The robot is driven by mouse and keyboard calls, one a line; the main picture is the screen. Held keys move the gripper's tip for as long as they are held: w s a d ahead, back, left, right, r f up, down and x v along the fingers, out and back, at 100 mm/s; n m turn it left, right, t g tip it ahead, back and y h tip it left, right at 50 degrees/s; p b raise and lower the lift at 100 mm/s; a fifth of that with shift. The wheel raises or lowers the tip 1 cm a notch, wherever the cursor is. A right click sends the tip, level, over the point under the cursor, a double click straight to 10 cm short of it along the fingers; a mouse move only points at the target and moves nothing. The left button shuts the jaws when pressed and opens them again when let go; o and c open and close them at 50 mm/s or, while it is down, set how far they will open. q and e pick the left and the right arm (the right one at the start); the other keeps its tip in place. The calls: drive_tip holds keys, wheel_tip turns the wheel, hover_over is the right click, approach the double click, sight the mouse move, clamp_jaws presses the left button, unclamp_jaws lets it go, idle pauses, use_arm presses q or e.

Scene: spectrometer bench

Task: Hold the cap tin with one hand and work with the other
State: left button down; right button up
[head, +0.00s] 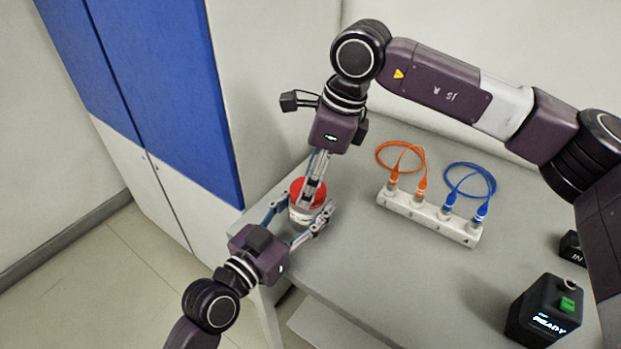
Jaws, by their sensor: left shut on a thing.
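The cap tin (298,219), white with a red top, stands at the left end of the grey bench. My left gripper (298,222) comes in from the lower left, with one finger on each side of the tin's body, and is shut on it. My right gripper (309,200) points down from above, with its fingertips in front of the red top. Its fingers overlap in this view, so I cannot tell whether they are apart or hold anything. They hide part of the top, and the inside of the tin cannot be made out.
A white holder strip (428,217) right of the tin carries plugs of an orange cable (399,146) and a blue cable (470,165). A black box reading READY (543,311) stands at the right, near another dark box (572,248). The bench's middle front (400,280) is clear.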

drive_tip(key=m+t, duration=0.1)
drive_tip(key=m, duration=0.3)
drive_tip(key=shift+s+m, duration=0.15)
drive_tip(key=shift+m, duration=0.25)
drive_tip(key=m+t+h, duration=0.1)
drive_tip(key=m, duration=0.2)
drive_tip(key=shift+a, duration=0.1)
drive_tip(key=m+h, duration=0.1)
drive_tip(key=m, duration=0.4)
drive_tip(key=shift+a+t, duration=0.15)
drive_tip(key=shift+t, duration=0.15)
drive_tip(key=m+h, duration=0.1)
drive_tip(key=m, duration=0.2)
drive_tip(key=shift+a+m, duration=0.1)
drive_tip(key=shift+m, duration=0.3)
drive_tip(key=m+h, duration=0.1)
drive_tip(key=m, duration=0.3)
drive_tip(key=shift+a, duration=0.1)
drive_tip(key=m+g+h, duration=0.1)
drive_tip(key=m, duration=0.3)
drive_tip(key=m+g+h, duration=0.1)
drive_tip(key=m, duration=0.4)
drive_tip(key=shift+w, duration=0.2)
drive_tip(key=m+g, duration=0.1)
drive_tip(key=m, duration=0.3)
drive_tip(key=shift+w, duration=0.1)
drive_tip(key=o, duration=0.7)
